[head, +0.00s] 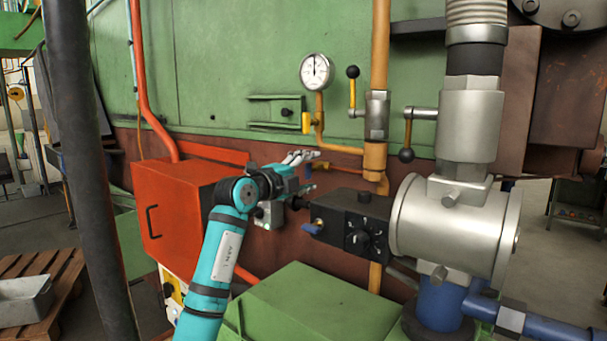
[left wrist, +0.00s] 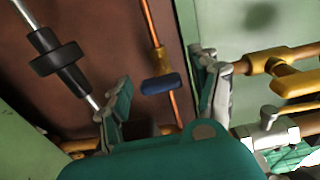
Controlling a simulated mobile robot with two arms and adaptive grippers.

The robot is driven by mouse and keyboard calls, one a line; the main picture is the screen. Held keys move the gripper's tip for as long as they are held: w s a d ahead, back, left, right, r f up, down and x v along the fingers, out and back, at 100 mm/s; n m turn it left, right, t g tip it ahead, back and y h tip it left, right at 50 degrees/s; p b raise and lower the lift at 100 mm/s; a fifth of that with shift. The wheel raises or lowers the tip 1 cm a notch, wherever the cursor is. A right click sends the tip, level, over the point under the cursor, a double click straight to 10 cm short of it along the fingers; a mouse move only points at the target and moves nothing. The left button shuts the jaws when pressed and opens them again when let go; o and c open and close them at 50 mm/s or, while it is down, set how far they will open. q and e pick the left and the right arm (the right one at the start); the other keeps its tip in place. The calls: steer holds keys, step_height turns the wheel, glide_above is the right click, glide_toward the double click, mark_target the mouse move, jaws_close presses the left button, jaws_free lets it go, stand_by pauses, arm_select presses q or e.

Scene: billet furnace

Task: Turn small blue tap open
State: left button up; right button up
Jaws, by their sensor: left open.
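A small blue tap handle (left wrist: 160,84) sits on a thin copper pipe in the left wrist view, in the gap between my left fingers. In the head view a bit of the blue tap (head: 308,174) shows between the fingertips, at the left end of a copper pipe. My left gripper (head: 307,173) is open around it, one finger above and one below; I see no clear contact. In the left wrist view the open fingers (left wrist: 165,74) stand either side of the handle. My right gripper is not in view.
A yellow-handled tap (head: 306,123) and pressure gauge (head: 316,72) are above. A red cabinet (head: 170,205) stands left, a metal pump body (head: 455,220) right.

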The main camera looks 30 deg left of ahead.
arm_select(q)
steer(key=s+a, duration=0.1)
steer(key=s, duration=1.1)
